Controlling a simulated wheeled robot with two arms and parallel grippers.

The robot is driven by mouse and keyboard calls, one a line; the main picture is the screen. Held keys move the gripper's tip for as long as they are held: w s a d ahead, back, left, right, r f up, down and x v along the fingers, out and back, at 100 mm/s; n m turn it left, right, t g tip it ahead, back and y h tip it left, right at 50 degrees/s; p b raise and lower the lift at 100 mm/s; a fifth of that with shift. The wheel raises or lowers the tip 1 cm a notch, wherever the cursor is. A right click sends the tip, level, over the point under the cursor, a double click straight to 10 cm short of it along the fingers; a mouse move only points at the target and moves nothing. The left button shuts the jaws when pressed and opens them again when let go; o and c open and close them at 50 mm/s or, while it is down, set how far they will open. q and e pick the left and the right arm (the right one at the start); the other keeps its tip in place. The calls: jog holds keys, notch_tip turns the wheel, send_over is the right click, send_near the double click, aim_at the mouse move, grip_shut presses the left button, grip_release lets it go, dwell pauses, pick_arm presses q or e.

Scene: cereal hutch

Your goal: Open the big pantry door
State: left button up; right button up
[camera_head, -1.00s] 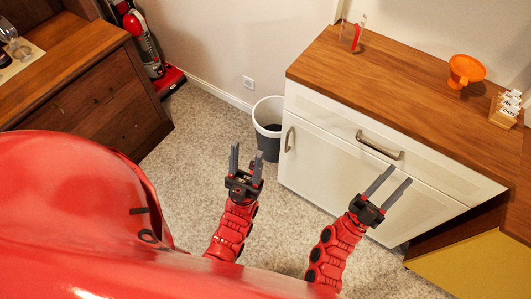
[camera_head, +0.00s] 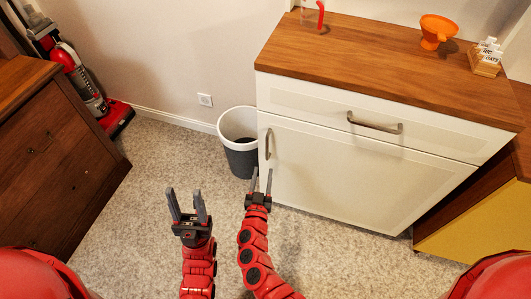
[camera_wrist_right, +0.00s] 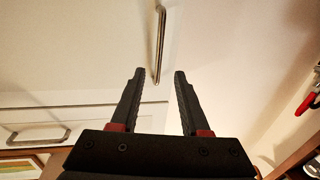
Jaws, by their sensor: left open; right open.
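The white lower door (camera_head: 350,178) of the cabinet is shut. Its vertical metal handle (camera_head: 268,144) is near the door's left edge. My right gripper (camera_head: 262,172) is open and empty, just below and close to the handle in the head view. In the right wrist view the handle (camera_wrist_right: 160,45) lines up between the open fingertips of my right gripper (camera_wrist_right: 159,74); I cannot tell the depth gap. My left gripper (camera_head: 187,194) is open and empty above the floor, left of the right one.
A drawer with a horizontal handle (camera_head: 374,125) sits above the door. A grey and white bin (camera_head: 240,150) stands close to the cabinet's left side. A red vacuum (camera_head: 85,85) and dark wooden drawers (camera_head: 55,165) are at left. Carpet (camera_head: 330,245) before the door is clear.

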aim_at(267, 150)
jog(key=w, duration=0.3)
jog(key=w+d+b, duration=0.1)
jog(key=w, duration=0.5)
jog(key=shift+w+d+b, duration=0.15)
jog(key=shift+w+b, duration=0.15)
grip_shut()
dwell(0.9)
